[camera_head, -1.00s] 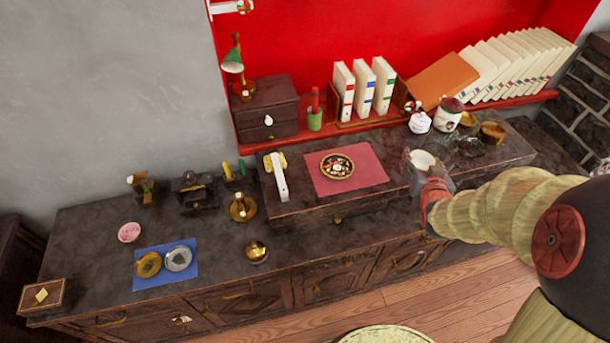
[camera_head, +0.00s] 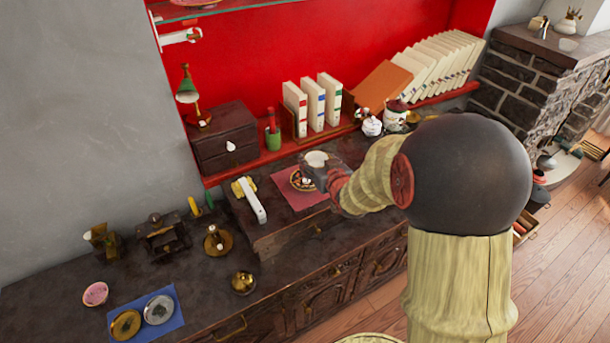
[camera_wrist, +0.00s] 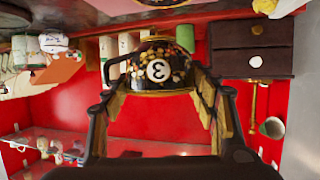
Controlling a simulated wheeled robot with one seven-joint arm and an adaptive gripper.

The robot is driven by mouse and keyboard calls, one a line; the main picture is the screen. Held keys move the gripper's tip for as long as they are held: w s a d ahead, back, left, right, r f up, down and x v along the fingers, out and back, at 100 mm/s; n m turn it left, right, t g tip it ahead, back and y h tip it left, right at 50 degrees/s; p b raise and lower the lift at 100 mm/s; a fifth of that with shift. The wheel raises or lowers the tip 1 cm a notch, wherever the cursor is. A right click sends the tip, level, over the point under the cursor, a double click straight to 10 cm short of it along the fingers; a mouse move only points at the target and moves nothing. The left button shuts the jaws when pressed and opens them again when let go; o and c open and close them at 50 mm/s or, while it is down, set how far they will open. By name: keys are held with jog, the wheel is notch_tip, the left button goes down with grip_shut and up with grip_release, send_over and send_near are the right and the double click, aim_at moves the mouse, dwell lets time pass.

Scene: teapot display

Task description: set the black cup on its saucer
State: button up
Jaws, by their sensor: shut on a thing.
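The black cup (camera_wrist: 155,68), patterned with coloured dots and a white number disc, is between the fingers of my gripper (camera_wrist: 158,88) in the wrist view. My gripper is shut on it. In the head view the cup's pale inside (camera_head: 317,158) faces up, and my gripper (camera_head: 322,174) is around its near side. The dark patterned saucer (camera_head: 298,182) lies on a red mat (camera_head: 308,202), just left of the gripper and partly hidden by it. In the head view the cup appears above the saucer's right side; its exact height is unclear.
A white-handled object (camera_head: 255,202) lies left of the mat. A brass bell-like piece (camera_head: 243,282) and a blue mat (camera_head: 145,312) with two discs are at front left.

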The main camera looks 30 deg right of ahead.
jog(key=w+f+b, duration=0.2)
jog(key=w+f, duration=0.4)
jog(key=shift+w+d+f, duration=0.1)
jog(key=shift+w, duration=0.1)
jog(key=shift+w+f+b, duration=0.2)
jog(key=shift+f+b, duration=0.55)
jog(key=shift+f, duration=1)
jog(key=shift+f, duration=0.2)
jog(key=o, duration=1.2)
jog(key=shift+r, duration=0.15)
